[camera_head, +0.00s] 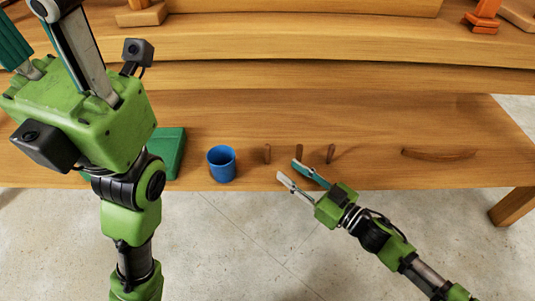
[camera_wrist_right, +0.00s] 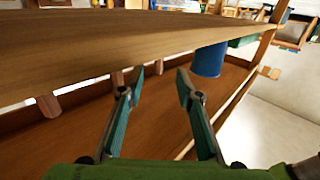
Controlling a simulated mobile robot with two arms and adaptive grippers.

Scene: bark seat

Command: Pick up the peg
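Three small brown wooden pegs stand in a row on the lower wooden bench: a left one (camera_head: 267,153), a middle one (camera_head: 299,151) and a right one (camera_head: 330,153). I cannot tell which one is meant. My right gripper (camera_head: 288,170) is open and empty at the bench's front edge, just in front of the left and middle pegs. In the right wrist view its fingers (camera_wrist_right: 160,85) are spread, with pegs beyond and to the left, one of them large at the left (camera_wrist_right: 48,105). My left gripper (camera_head: 28,15) is raised at the upper left, fingers apart and empty.
A blue cup (camera_head: 222,164) stands left of the pegs, with a green box (camera_head: 170,150) beside it, partly behind my left arm. A curved brown piece (camera_head: 438,154) lies at the right. Orange and wooden pieces (camera_head: 484,18) sit on the upper level.

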